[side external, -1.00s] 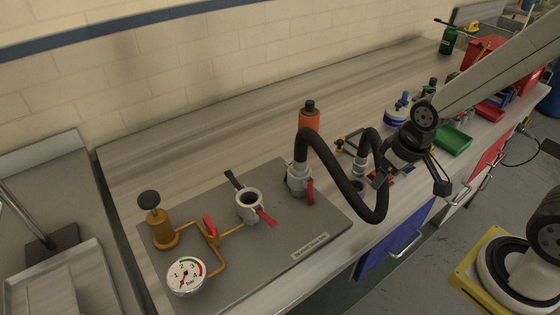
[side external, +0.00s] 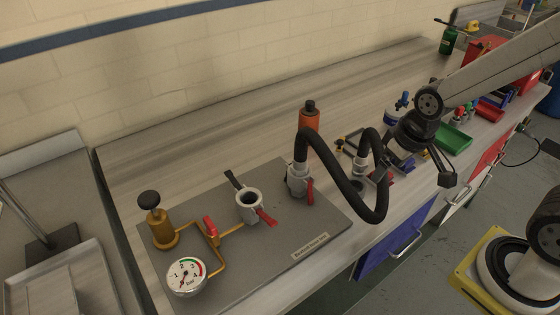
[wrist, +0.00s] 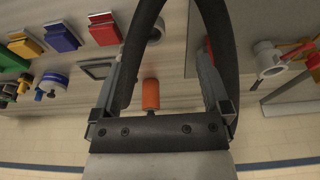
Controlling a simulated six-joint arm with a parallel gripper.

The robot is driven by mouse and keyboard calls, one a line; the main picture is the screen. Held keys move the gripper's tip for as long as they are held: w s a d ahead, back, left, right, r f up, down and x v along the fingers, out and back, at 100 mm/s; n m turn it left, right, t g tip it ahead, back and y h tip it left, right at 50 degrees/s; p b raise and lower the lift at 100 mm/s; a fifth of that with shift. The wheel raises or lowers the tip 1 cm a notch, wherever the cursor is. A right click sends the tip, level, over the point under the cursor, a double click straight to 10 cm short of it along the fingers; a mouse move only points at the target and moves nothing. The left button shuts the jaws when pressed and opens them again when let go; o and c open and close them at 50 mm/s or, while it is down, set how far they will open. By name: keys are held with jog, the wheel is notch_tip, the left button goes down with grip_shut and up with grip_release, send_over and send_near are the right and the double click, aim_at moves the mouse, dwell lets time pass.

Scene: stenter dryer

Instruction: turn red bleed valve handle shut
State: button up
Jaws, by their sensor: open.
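The red bleed valve handle (side external: 210,228) sits on the thin brass pipe between the brass pump (side external: 163,236) and the round white pressure gauge (side external: 187,276), at the left of the grey plate in the side external view. My gripper (side external: 382,168) is well to the right of it, above the bench, beside the black hose's right end. The hose partly hides the fingers there. In the wrist view my gripper (wrist: 162,75) shows its two fingers apart, and the black hose (wrist: 236,50) arches across that view. I cannot tell whether the hose lies between the fingers.
The hose (side external: 343,170) loops high above the plate's right end. Two hose couplings with red levers (side external: 266,217) (side external: 310,190) stand on the grey plate (side external: 215,287). An orange bottle (side external: 309,117) stands behind. Coloured bins (side external: 453,138) are at right. The bench behind the plate is clear.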

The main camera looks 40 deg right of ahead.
jog(key=shift+w+v, duration=0.5)
jog(key=shift+v, duration=1.65)
jog(key=n+g, duration=0.3)
jog(key=n, duration=1.5)
send_over(209, 222)
notch_tip(209, 222, down, 4)
jog(key=shift+f, duration=0.55)
jog(key=shift+f, duration=3.85)
jog(key=shift+c, duration=0.2)
